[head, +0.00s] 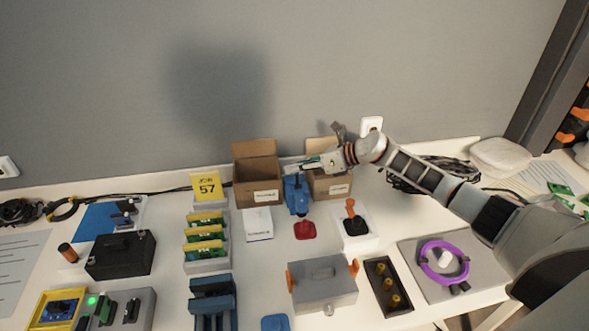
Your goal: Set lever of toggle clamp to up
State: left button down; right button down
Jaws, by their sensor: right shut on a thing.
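My right gripper (300,166) reaches in from the right to the back of the table, in front of the small cartons. It is shut at the top of a blue upright part (296,194), which looks like the toggle clamp with its lever. The fingers cover the lever's top, so its exact angle is hard to tell. A red piece (305,231) lies just in front of the blue part. My left gripper is not in view.
Open cartons (257,172) stand behind. An orange-handled black device (354,221) on a white plate is to the right. A grey box (323,285) with orange latches sits in front. A yellow sign (206,187) and green-and-yellow cards (204,240) are left.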

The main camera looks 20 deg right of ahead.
jog(key=shift+w+d+f+m+g+b, duration=0.15)
jog(key=shift+w+f+m+g+b, duration=0.1)
jog(key=shift+w+m+g+b, duration=0.3)
dwell(0.4)
jog(key=c, duration=1.9)
grip_release()
jog(key=v, duration=1.2)
